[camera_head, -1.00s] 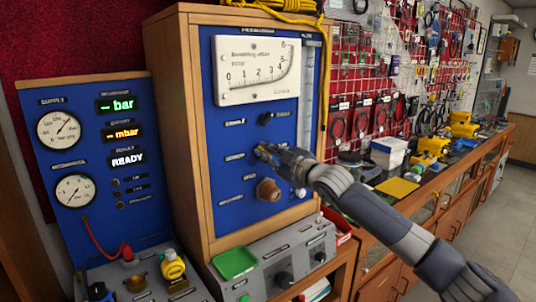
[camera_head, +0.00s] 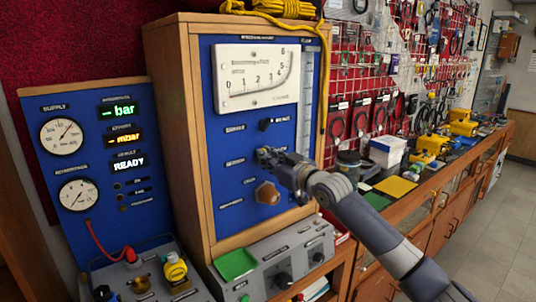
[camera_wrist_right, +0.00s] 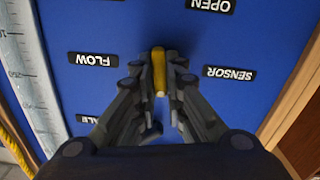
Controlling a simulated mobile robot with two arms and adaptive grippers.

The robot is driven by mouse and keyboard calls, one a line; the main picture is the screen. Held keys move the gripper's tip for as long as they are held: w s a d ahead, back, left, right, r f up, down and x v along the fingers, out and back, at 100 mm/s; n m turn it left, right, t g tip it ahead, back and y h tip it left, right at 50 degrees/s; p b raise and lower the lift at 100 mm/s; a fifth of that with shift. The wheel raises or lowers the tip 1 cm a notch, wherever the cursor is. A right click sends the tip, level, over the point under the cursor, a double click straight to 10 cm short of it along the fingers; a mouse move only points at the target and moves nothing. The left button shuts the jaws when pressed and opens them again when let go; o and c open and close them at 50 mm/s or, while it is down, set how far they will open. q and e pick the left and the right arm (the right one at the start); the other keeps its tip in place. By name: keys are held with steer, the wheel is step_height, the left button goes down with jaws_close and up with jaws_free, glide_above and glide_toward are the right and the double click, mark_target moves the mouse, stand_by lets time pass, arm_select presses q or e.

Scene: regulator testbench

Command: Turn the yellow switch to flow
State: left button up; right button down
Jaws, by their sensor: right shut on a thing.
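The yellow switch (camera_wrist_right: 159,68) is a narrow yellow lever on the blue panel (camera_head: 221,75). In the right wrist view it stands nearly upright in the picture, between the upside-down FLOW label (camera_wrist_right: 93,59) on the left and the SENSOR label (camera_wrist_right: 230,73) on the right. My right gripper (camera_wrist_right: 158,75) is shut on the lever, with a finger on each side. In the head view my right gripper (camera_head: 268,157) is at the panel's middle and hides the switch. My left gripper is not in view.
A black knob (camera_head: 265,124) sits above my right gripper and a brown knob (camera_head: 267,193) below it. An upside-down OPEN label (camera_wrist_right: 211,5) shows in the wrist view. A grey console (camera_head: 285,262) with a green tray (camera_head: 236,264) stands below the panel.

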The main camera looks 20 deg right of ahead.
steer(key=m+p, duration=0.4)
steer(key=m, duration=0.6)
steer(key=shift+d+m, duration=0.15)
steer(key=shift+m, duration=0.15)
steer(key=shift+f+m, duration=0.1)
steer(key=shift+m, duration=0.2)
steer(key=c, duration=1.7)
jaws_free()
steer(key=shift+w, duration=0.1)
steer(key=shift+o, duration=0.2)
steer(key=v, duration=1.2)
